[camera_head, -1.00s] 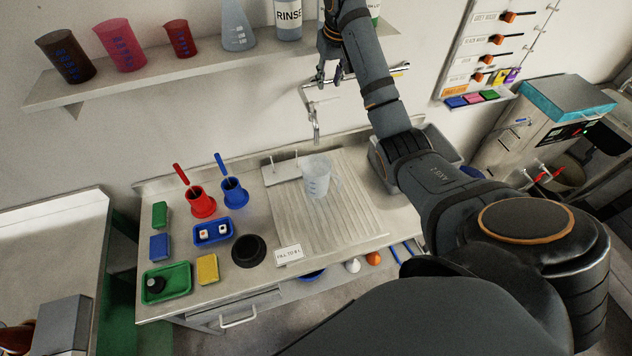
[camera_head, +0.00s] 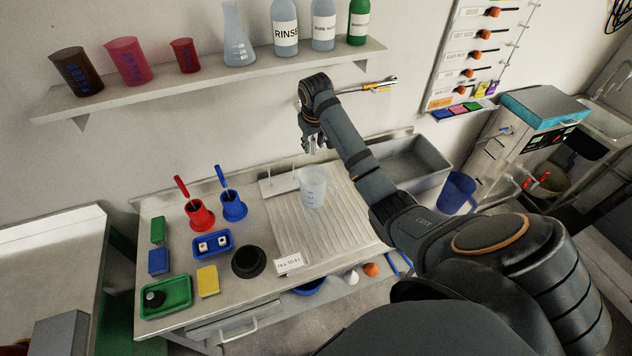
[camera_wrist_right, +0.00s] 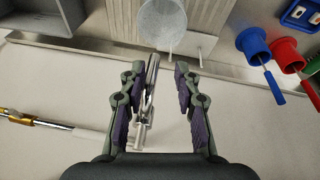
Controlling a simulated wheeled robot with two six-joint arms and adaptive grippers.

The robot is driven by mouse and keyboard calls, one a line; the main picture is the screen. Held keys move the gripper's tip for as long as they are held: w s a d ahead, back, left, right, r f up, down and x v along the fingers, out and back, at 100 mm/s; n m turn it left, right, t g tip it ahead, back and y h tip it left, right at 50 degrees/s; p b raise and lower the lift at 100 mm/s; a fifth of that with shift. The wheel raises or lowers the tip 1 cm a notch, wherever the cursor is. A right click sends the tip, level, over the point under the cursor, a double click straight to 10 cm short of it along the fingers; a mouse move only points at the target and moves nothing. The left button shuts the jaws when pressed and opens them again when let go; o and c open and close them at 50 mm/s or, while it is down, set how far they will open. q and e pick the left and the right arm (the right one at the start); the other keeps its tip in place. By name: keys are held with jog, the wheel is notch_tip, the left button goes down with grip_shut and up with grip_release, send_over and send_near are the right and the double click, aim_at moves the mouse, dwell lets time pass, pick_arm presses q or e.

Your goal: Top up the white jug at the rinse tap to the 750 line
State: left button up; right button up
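The white jug (camera_head: 313,187), translucent with blue marks, stands upright on the ribbed drainboard (camera_head: 345,230). Its water level cannot be made out. It also shows at the top of the right wrist view (camera_wrist_right: 172,28). My right gripper (camera_head: 314,144) is above and behind the jug, at the wall tap, and hides most of the tap in the head view. In the right wrist view my right gripper (camera_wrist_right: 165,75) is open. The metal tap (camera_wrist_right: 147,100) lies between its fingers, close to the left one; contact cannot be told. My left gripper is not in view.
A shelf (camera_head: 215,78) with beakers and bottles runs above the bench. Left of the drainboard stand a red pot (camera_head: 200,215), a blue pot (camera_head: 233,207) and trays. A small sign (camera_head: 288,263) stands before the drainboard. A grey basin (camera_head: 415,160) is at right.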

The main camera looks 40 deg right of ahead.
jog(key=s+a+f, duration=0.3)
jog(key=s+f, duration=0.2)
jog(key=f, duration=0.3)
jog(key=s+a+f+n+b, duration=0.1)
jog(key=s+a+f, duration=0.2)
jog(key=s+f, duration=0.3)
notch_tip(320, 180, down, 3)
jog(key=shift+a+f+n, duration=0.1)
jog(key=shift+a+n, duration=0.2)
jog(key=shift+w+d, duration=0.1)
